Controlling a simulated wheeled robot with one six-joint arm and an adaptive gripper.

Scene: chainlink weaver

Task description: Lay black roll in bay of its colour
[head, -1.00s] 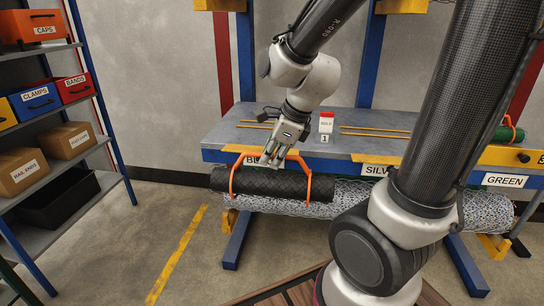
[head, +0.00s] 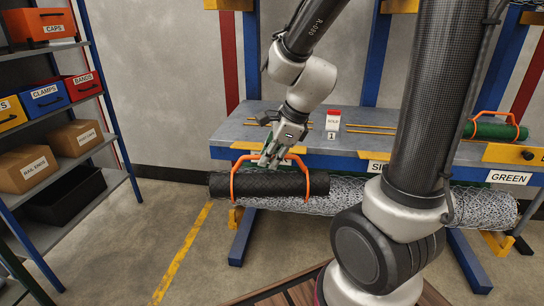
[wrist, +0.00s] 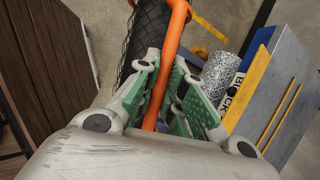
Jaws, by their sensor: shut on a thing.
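The black roll (head: 270,185) hangs level by its orange handle (head: 235,170) in front of the bench's left part. My gripper (head: 272,160) is above the roll's middle, shut on the handle. In the wrist view the handle (wrist: 172,40) runs between the green finger pads of my gripper (wrist: 164,70), and the roll's dark mesh (wrist: 145,40) shows beyond. The BLACK label (wrist: 238,97) is on the bench's front edge; in the head view the gripper and handle mostly cover it. Whether the roll touches anything behind it cannot be told.
A silver roll (head: 335,203) lies below the bench's front edge, behind and right of the black roll. A green roll (head: 492,131) lies on the bench (head: 225,135) at right, behind the GREEN label (head: 509,177). A shelf of bins stands left; floor between is clear.

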